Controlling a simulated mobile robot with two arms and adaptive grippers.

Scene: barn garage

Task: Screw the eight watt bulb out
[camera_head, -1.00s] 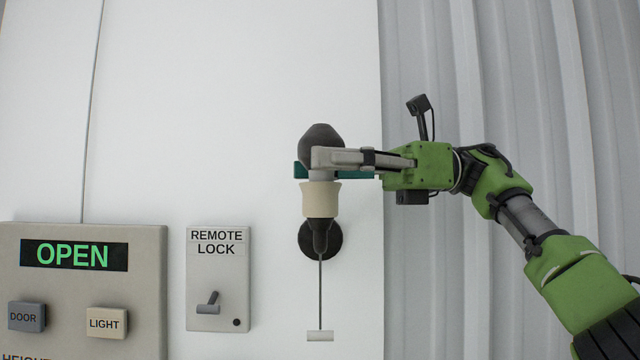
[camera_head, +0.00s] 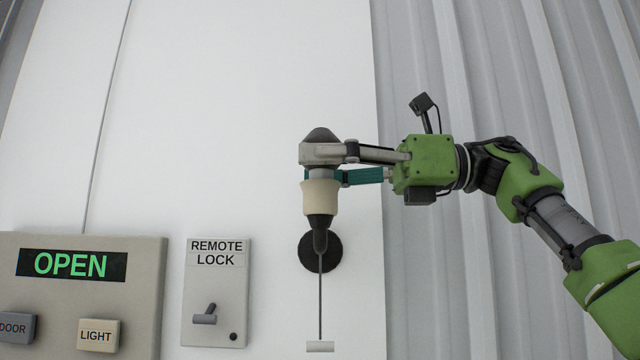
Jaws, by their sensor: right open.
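The bulb (camera_head: 321,135) sits upright at the top of a cream socket (camera_head: 320,197) on a black wall mount; only its dark grey tip shows clearly. My right gripper (camera_head: 322,162) comes in from the right, with one grey finger in front of the bulb and a teal-padded finger lower and behind, on either side of it. The gripper is open around the bulb, and the fingers hide most of its body. No wattage marking can be read. My left gripper is not in view.
A pull cord with a white handle (camera_head: 320,346) hangs below the socket. A remote lock switch box (camera_head: 216,292) and a panel with an OPEN display (camera_head: 70,265) are on the wall at left. The white wall above is clear.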

